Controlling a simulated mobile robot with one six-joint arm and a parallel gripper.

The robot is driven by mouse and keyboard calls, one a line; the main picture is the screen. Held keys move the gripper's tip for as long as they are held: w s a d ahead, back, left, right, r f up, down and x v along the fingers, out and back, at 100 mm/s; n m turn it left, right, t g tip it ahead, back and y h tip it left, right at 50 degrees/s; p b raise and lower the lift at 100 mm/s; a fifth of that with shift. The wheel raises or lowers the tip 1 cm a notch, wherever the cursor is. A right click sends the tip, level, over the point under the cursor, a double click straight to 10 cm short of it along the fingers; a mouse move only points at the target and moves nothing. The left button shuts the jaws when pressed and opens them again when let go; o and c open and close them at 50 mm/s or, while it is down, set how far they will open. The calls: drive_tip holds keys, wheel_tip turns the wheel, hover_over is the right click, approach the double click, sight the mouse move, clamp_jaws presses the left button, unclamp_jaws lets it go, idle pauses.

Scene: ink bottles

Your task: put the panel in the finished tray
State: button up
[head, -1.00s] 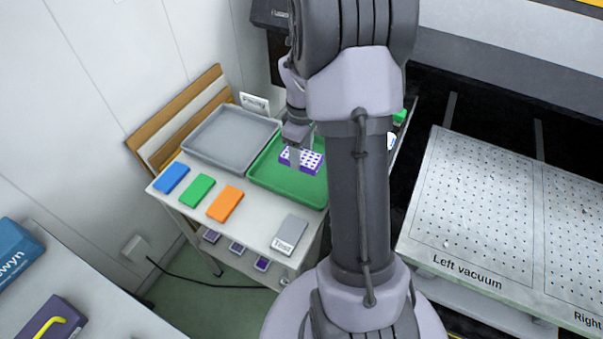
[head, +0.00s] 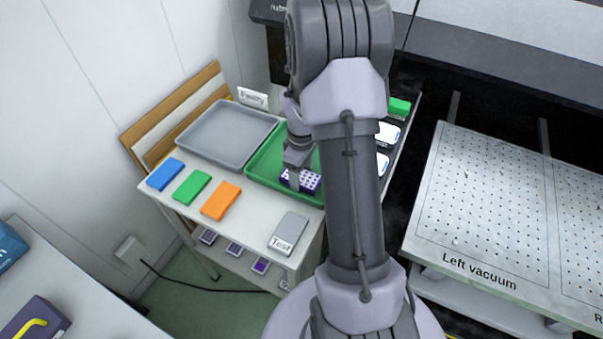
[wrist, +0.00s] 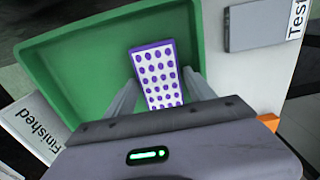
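The panel (head: 310,181) is a small purple-and-white block with rows of dots. In the wrist view the panel (wrist: 158,74) shows a white face with purple dots and a purple rim. It is over the green tray (head: 262,168), inside its outline; I cannot tell whether it touches the floor. A "Finished" label (wrist: 38,131) stands beside the green tray (wrist: 55,66) in the wrist view. My gripper (wrist: 160,80) has a finger at each side edge of the panel and appears shut on it. In the head view my gripper (head: 296,178) points down into the tray; my arm hides the tray's right part.
A grey tray (head: 226,130) with a "Faulty" label (head: 253,97) adjoins on the left. Blue (head: 165,174), green (head: 192,188) and orange (head: 221,200) blocks and a grey "Test" plate (head: 289,230) lie along the table's front. The left vacuum plate (head: 480,210) is at right.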

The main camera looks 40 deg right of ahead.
sight(302, 177)
drive_tip(key=shift+o, duration=0.8)
drive_tip(key=shift+r, duration=0.1)
drive_tip(key=a+r+m+t+p, duration=0.1)
drive_tip(key=a+r+p, duration=0.2)
drive_tip(key=r, duration=0.7)
drive_tip(key=a+r+m+p, duration=0.1)
drive_tip(key=a+r+p, duration=0.25)
drive_tip(key=r, duration=0.65)
drive_tip(key=s+a+r+m+t, duration=0.1)
drive_tip(key=s+a+r+m, duration=0.1)
drive_tip(key=s+a, duration=0.3)
drive_tip(key=s+a+r+m+t+y+b, duration=0.1)
drive_tip(key=s+a+r+m+t, duration=0.1)
drive_tip(key=s+a+r, duration=0.3)
drive_tip(key=s+a+r+m+t+y, duration=0.1)
drive_tip(key=s+a, duration=0.4)
drive_tip(key=a, duration=0.5)
wheel_tip(302, 177, up, 2)
drive_tip(key=shift+s+a+r+m+t+b, duration=0.15)
drive_tip(key=shift+r+m+t+b, duration=0.2)
drive_tip(key=shift+m, duration=0.55)
